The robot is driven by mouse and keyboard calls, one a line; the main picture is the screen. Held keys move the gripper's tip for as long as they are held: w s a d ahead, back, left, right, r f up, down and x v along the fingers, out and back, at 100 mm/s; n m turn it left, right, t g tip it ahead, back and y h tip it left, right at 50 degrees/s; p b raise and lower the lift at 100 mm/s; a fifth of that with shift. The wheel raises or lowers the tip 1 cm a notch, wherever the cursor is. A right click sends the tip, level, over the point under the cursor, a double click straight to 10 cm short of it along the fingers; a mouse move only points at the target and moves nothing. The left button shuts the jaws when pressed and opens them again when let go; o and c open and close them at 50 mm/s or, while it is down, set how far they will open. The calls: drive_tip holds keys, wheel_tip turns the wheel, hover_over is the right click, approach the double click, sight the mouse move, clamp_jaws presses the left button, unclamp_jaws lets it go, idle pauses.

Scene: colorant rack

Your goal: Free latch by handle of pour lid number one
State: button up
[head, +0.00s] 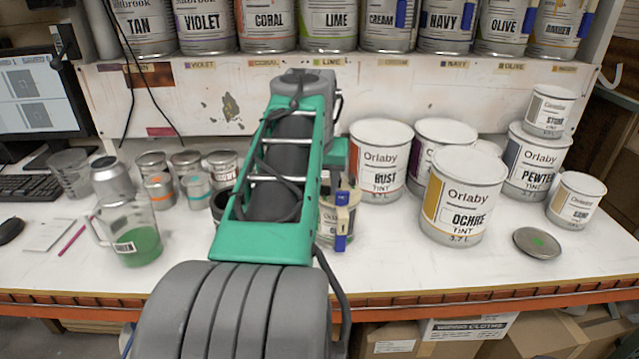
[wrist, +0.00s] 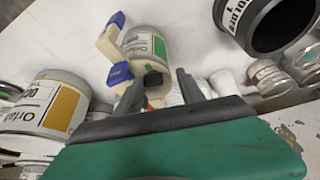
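In the head view the blue and cream handle (head: 342,198) shows on the can's front, right of my arm, which hides much of the can. My gripper (wrist: 160,77) is open, its two fingers apart, with small green and black parts between them. I cannot tell whether a finger touches the handle.
A dark cylindrical holder (wrist: 272,22) stands to the right in the wrist view. The Rust can (head: 380,165) and Ochre can (head: 462,197) stand right of my arm. A jug with green liquid (head: 133,235) stands left. A loose lid (head: 537,243) lies near the right front.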

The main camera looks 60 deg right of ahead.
drive_tip(key=w+p+v, duration=0.1)
drive_tip(key=p+v, duration=0.4)
drive_tip(key=v, duration=0.4)
drive_tip(key=shift+s, duration=0.25)
idle(0.4)
drive_tip(key=w+p+v, duration=0.1)
drive_tip(key=p+v, duration=0.1)
drive_tip(key=v, duration=0.5)
drive_tip(key=shift+s+r, duration=0.4)
drive_tip(key=shift+s, duration=0.15)
drive_tip(key=shift+a, duration=0.1)
